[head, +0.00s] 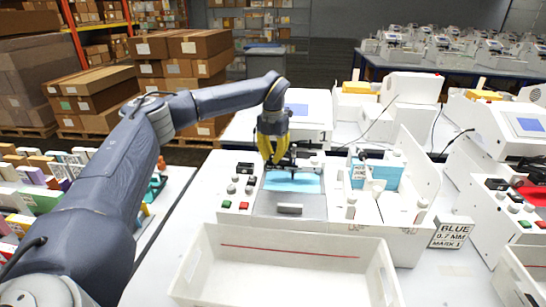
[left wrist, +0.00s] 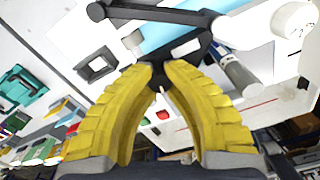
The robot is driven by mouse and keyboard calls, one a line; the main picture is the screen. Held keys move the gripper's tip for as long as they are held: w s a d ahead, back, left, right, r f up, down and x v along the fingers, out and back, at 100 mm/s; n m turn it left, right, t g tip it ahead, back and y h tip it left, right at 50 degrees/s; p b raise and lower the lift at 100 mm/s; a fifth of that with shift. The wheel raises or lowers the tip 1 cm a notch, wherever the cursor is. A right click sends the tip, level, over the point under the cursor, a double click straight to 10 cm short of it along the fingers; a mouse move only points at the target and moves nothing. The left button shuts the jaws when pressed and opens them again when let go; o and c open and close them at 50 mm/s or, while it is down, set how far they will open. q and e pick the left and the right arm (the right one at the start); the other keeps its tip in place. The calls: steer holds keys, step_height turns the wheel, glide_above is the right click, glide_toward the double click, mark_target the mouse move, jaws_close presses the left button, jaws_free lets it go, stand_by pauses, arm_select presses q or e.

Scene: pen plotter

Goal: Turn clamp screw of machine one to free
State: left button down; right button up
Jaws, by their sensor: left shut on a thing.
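Machine one (head: 208,195) is the white plotter in the middle of the head view, with a "1" at its back. A light-blue sheet (head: 292,181) lies on its bed. My left gripper (head: 273,162) reaches down over the back of this bed, its yellow fingers pointing down. In the left wrist view the two fingertips (left wrist: 165,66) are closed on a small black part, seemingly the clamp screw (left wrist: 190,47), by a black arm and a grey-white cylinder. The fingers partly hide the screw, and I cannot tell how far it is turned. My right gripper is not in view.
A white open tray (head: 285,275) stands in front of machine one. A second unit with a blue card (head: 385,172) and a "BLUE 0.7 MM MARK 1" sign (head: 452,232) are to the right. Colourful boxes (head: 40,180) fill the left table.

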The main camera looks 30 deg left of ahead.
mark_target(273, 156)
arm_select(q)
steer(key=n, duration=0.6)
steer(key=shift+n, duration=0.3)
steer(key=n, duration=0.5)
steer(key=shift+d, duration=0.1)
steer(key=shift+n, duration=0.4)
steer(key=c, duration=1.2)
jaws_free()
step_height(273, 156, up, 12)
